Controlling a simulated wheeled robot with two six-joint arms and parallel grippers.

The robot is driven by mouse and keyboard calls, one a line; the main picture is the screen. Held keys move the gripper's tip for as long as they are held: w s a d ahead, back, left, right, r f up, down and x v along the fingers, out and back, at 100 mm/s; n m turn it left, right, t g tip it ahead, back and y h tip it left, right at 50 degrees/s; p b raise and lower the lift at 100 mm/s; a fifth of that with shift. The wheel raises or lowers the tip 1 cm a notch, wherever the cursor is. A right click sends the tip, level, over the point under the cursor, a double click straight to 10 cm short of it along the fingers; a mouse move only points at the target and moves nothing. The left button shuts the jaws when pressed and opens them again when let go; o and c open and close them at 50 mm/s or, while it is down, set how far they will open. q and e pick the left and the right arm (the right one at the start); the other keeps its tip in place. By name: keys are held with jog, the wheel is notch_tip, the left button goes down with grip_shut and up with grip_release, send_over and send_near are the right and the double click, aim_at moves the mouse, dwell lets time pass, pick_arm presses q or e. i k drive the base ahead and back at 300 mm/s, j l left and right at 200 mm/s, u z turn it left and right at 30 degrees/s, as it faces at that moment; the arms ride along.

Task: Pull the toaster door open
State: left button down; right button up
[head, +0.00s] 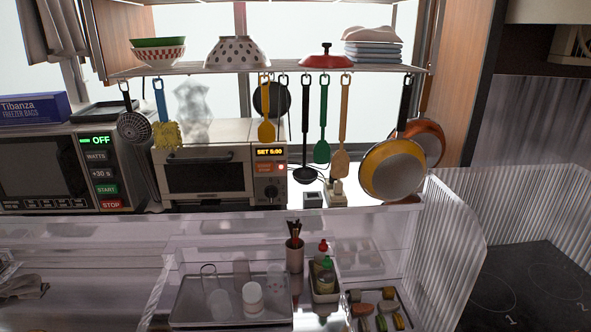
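The toaster (236,150) stands on the back counter, left of centre, a silver box with a lit "SET 5:00" display (270,152) and a dark knob (270,192) at its right. Its front door (205,198) has a dark window and looks shut and upright. A dark bar handle (199,158) runs along the door's upper part. Neither of my grippers shows in the head view.
A microwave (45,165) stands left of the toaster. Pans (392,170) hang at right.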

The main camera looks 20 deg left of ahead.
aim_at(225, 171)
jog(key=u, duration=1.25)
